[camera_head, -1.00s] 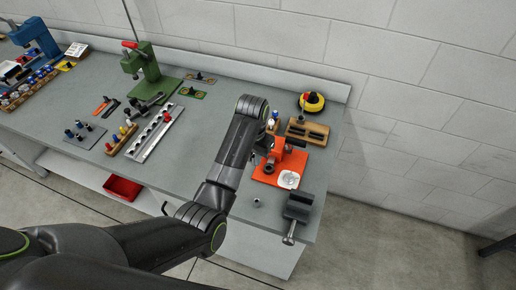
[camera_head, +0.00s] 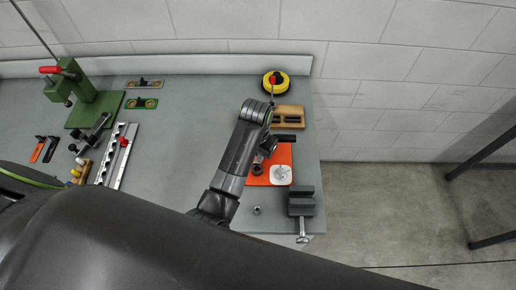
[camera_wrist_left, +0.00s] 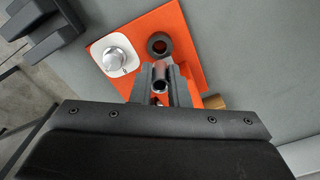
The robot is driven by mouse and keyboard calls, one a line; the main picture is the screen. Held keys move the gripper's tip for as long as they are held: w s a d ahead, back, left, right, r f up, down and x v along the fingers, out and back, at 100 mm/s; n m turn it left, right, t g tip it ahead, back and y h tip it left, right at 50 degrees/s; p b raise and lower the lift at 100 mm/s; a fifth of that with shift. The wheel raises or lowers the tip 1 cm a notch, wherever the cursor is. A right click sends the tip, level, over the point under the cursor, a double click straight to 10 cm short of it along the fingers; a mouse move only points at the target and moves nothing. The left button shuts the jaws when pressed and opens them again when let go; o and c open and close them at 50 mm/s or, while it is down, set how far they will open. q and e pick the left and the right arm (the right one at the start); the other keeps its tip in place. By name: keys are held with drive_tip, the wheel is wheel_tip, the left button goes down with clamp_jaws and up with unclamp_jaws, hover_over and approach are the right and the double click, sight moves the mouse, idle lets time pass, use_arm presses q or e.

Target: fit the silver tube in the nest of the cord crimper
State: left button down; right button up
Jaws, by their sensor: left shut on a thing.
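The cord crimper is an orange plate (camera_head: 285,154) near the right end of the bench, with a white dial plate (camera_head: 280,174) on it. It also fills the middle of the left wrist view (camera_wrist_left: 188,58), where a dark round ring with a hole, apparently the nest (camera_wrist_left: 159,44), stands beside the dial (camera_wrist_left: 114,58). My left gripper (camera_head: 266,148) is above the crimper. In the left wrist view my left gripper (camera_wrist_left: 161,90) is shut on the silver tube (camera_wrist_left: 160,76), whose open end shows. The tube appears apart from the ring; its height above the plate is unclear. My right gripper is out of view.
A dark vise (camera_head: 302,203) stands at the bench's front right corner, with a small metal nut (camera_head: 257,210) left of it. A wooden block (camera_head: 284,118) and a yellow reel (camera_head: 282,84) lie behind the crimper. Bare bench (camera_head: 180,160) lies to the left.

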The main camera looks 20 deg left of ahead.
use_arm(q)
wheel_tip(320, 180, down, 2)
drive_tip(key=shift+s, duration=0.1)
drive_tip(key=shift+f, duration=1.6)
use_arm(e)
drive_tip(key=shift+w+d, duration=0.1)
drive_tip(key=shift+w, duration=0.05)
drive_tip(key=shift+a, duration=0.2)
use_arm(q)
drive_tip(key=shift+f, duration=0.25)
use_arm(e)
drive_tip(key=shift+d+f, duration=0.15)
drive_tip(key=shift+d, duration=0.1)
use_arm(q)
drive_tip(key=shift+r, duration=0.25)
drive_tip(key=shift+f, duration=0.25)
drive_tip(key=shift+r, duration=0.25)
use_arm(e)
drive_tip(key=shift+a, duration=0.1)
